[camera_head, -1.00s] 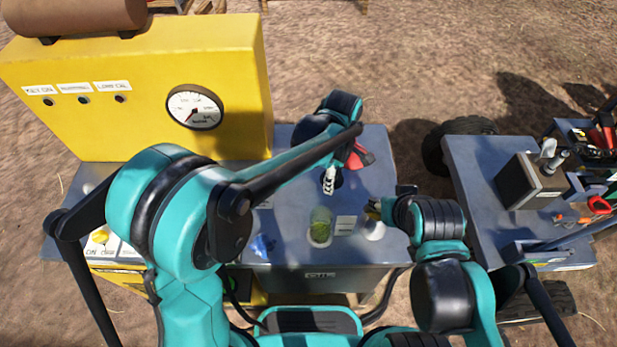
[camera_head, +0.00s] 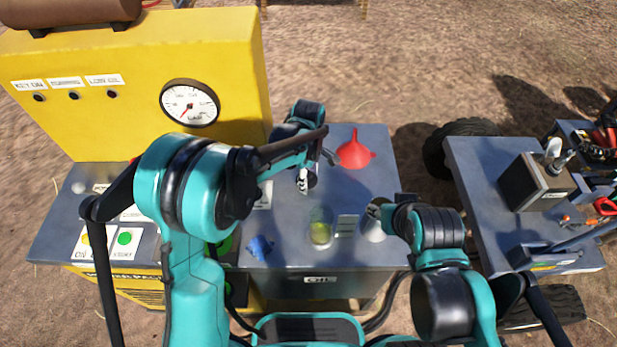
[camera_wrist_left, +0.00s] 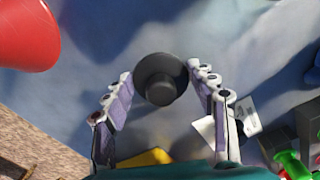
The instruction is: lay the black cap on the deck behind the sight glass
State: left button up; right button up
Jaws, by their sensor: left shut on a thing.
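The black cap (camera_wrist_left: 160,80) is between the two fingers of my left gripper (camera_wrist_left: 163,98) in the left wrist view, and they are shut on it. In the head view my left gripper (camera_head: 303,184) is over the grey deck (camera_head: 378,178), beyond the sight glass. The cap is a small dark patch there, partly hidden by the gripper. The sight glass (camera_head: 320,228), with yellow-green contents, stands near the deck's front. My right gripper (camera_head: 379,208) is beside a pale cone-shaped thing (camera_head: 374,230); its fingers are too small to read.
A red funnel (camera_head: 355,151) stands right of my left gripper. A blue rag (camera_head: 259,247) lies at the front left. A small label plate (camera_head: 347,226) is right of the glass. A yellow cabinet (camera_head: 130,85) with a gauge rises at the left.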

pick_arm(q)
jog(key=o, duration=1.2)
jog(key=shift+f, duration=0.1)
jog(key=shift+c, duration=0.2)
notch_tip(320, 180, up, 12)
jog(key=p, duration=0.4)
jog(key=s+a+r+m+t, duration=0.3)
jog(key=s+a+r+m, duration=0.4)
jog(key=a, duration=0.3)
jog(key=s+a+f+m+t, duration=0.1)
jog(key=s+a+m+t, duration=0.3)
jog(key=s, duration=0.7)
jog(key=a+m, duration=0.2)
jog(key=a, duration=0.2)
jog(key=shift+s+f, duration=0.3)
jog(key=shift+s, duration=0.05)
